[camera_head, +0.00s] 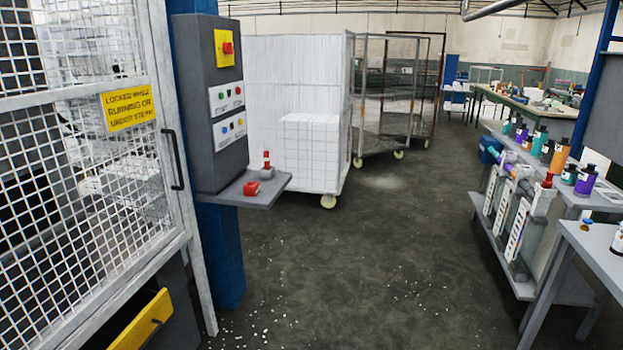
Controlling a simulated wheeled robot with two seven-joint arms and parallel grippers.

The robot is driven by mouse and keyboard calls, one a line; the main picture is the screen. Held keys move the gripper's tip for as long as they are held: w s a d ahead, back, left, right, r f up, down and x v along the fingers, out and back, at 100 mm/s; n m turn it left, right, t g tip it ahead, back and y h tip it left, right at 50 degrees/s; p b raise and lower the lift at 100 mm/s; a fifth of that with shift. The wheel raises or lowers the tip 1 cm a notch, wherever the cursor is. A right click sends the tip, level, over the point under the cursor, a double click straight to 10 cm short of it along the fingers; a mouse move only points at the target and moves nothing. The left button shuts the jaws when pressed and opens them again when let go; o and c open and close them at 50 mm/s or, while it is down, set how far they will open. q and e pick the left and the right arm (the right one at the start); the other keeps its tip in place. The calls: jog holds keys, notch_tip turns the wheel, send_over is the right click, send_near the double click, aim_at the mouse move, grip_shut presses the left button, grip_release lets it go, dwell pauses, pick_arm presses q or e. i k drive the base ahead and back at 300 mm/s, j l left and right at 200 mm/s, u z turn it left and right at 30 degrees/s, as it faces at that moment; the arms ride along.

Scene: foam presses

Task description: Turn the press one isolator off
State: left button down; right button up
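A red rotary isolator switch (228,48) sits on a yellow plate (220,58) at the top of a dark grey control panel (209,175). The panel is fixed to a blue post (225,262) beside a mesh-guarded press. The switch is seen at an angle and small, so I cannot tell which position its handle is in. Neither of my grippers shows in the head view.
A small shelf (270,192) under the panel holds a red padlock-like item (251,188) and a small red-topped item (267,162). The mesh door (75,190) is at left, a yellow-fronted drawer (143,322) below. Wheeled cages (345,75) stand behind. The middle floor is clear.

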aim_at(227, 47)
jog(key=i+l+u, duration=0.1)
jog(key=i+u, duration=0.15)
jog(key=i, duration=0.25)
jog(key=i+l+u, duration=0.15)
jog(key=i+u, duration=0.15)
jog(key=i, duration=0.2)
jog(key=i+l+u, duration=0.25)
jog(key=i, duration=0.2)
jog(key=i+l+u, duration=0.25)
jog(key=i+l, duration=0.15)
jog(key=i, duration=0.05)
